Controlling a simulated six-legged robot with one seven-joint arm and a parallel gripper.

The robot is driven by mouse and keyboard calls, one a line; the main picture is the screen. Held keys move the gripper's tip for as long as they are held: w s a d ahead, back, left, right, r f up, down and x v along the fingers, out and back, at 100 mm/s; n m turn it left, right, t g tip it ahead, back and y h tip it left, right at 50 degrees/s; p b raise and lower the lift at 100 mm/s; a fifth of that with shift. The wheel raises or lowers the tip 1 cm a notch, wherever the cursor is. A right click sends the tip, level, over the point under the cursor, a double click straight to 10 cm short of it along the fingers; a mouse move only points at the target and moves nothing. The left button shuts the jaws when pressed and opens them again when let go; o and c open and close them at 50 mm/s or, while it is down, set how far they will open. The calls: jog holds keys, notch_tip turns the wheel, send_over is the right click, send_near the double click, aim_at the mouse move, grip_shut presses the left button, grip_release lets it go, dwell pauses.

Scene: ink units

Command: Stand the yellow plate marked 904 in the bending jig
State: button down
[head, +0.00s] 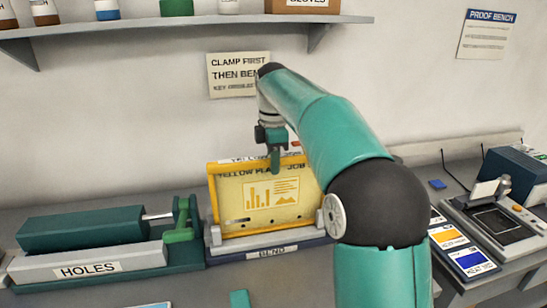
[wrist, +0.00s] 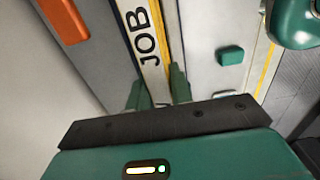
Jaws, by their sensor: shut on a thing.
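The yellow plate (head: 232,205) stands near upright at the bending jig, above its base marked BEND (head: 272,252). It carries "YELLOW PLATE JOB", a bar chart and small holes; I cannot read 904 on it. My gripper (head: 275,165) is at the plate's top edge, pointing down. In the wrist view, my gripper (wrist: 158,88) has its green fingers on either side of a thin edge beside a strip marked JOB (wrist: 141,40), shut on it. Whether the plate's lower edge is fully seated in the jig I cannot tell.
A green and grey HOLES unit (head: 90,250) stands left of the jig. At right are blue and orange cards (head: 462,245) and a grey device (head: 490,222). A shelf (head: 180,22) hangs above on the wall. My arm hides the bench right of the jig.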

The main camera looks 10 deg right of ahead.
jog(key=shift+f, duration=0.3)
dwell(0.6)
jog(key=c, duration=1.2)
grip_release()
jog(key=shift+o, duration=0.2)
notch_tip(320, 180, up, 14)
jog(key=shift+f, duration=0.15)
